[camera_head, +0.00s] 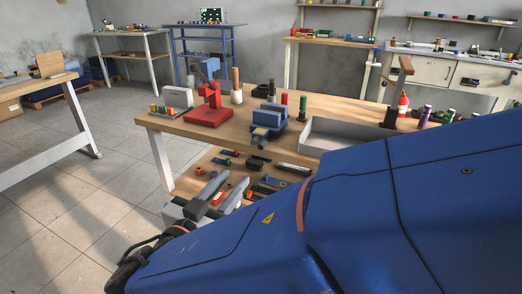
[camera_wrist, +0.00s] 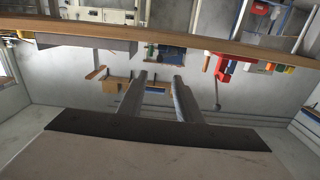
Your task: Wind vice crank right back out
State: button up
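The blue vice (camera_head: 269,118) stands at the front edge of the wooden workbench (camera_head: 345,108), between a red press and a grey tray. Its crank end (camera_head: 258,139) juts out at the front, small and dark; the handle's angle cannot be made out. In the wrist view, which looks upside down, the vice (camera_wrist: 173,53) shows beyond the fingertips. My gripper (camera_head: 230,181) is in front of the bench and below its top, apart from the vice. In the wrist view my gripper (camera_wrist: 159,76) has its two grey fingers spread with nothing between them.
The red press (camera_head: 209,108) stands left of the vice, and the grey tray (camera_head: 345,137) right of it. A lower shelf (camera_head: 190,180) holds several loose tools and parts. Another table (camera_head: 55,125) stands at far left; the floor between is clear.

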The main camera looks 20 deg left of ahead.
aim_at(260, 148)
jog(key=w, duration=1)
jog(key=w+d, duration=0.1)
jog(key=w, duration=0.4)
jog(key=shift+c, duration=0.6)
grip_shut()
